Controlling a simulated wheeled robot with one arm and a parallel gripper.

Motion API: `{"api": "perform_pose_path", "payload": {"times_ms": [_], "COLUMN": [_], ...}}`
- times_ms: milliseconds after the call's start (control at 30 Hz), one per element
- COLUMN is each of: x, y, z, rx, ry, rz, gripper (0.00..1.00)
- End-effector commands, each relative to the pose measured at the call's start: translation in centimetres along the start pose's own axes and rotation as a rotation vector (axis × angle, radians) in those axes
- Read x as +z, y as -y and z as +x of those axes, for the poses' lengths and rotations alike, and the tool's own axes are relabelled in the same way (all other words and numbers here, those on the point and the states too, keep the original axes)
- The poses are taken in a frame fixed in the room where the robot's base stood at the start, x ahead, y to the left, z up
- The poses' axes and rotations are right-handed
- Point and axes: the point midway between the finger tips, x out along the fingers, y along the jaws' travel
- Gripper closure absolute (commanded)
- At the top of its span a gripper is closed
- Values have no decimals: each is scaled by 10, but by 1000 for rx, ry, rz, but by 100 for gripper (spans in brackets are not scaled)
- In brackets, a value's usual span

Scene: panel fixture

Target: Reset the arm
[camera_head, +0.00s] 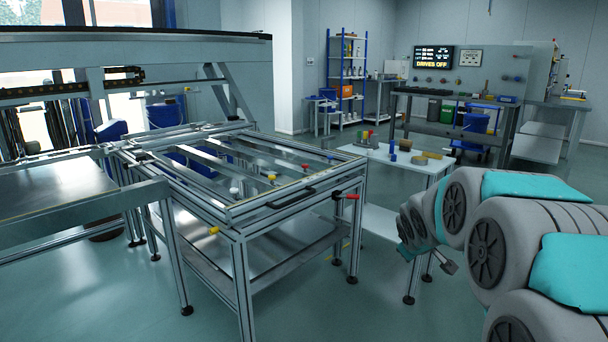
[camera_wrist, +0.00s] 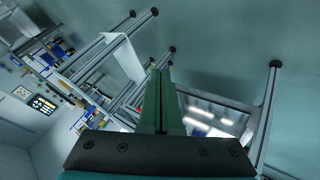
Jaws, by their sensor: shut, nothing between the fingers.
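My arm reaches in from the right of the head view, grey with teal covers. My gripper (camera_head: 449,267) hangs low beside the small white side table, partly hidden behind my arm. In the wrist view my gripper (camera_wrist: 161,72) has its fingers together, with nothing between them. The wrist view is tilted, with the floor and table legs beyond the fingers. The panel fixture (camera_head: 233,211), an aluminium frame with slats and coloured knobs, stands to the left, apart from my gripper.
The white side table (camera_head: 388,158) holds small coloured parts and stands close to my arm. A metal conveyor table (camera_head: 70,187) is at the left. A workbench (camera_head: 455,97) and blue shelving (camera_head: 347,80) stand behind. The front floor is clear.

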Motion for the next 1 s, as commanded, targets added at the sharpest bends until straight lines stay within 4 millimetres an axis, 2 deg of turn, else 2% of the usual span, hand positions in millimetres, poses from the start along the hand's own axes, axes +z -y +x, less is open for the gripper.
{"api": "perform_pose_path", "payload": {"times_ms": [33, 267, 600, 700, 800, 1000], "x": [14, 99, 224, 251, 271, 283], "y": [12, 85, 203, 229, 249, 261], "z": [-18, -90, -207, -234, -254, -268], "rx": [-23, -156, -350, -393, -425, -446], "ry": [35, 255, 590, 668, 729, 768], "rz": [32, 192, 386, 422, 446, 464], "gripper": [100, 100, 100, 100, 100, 100]}}
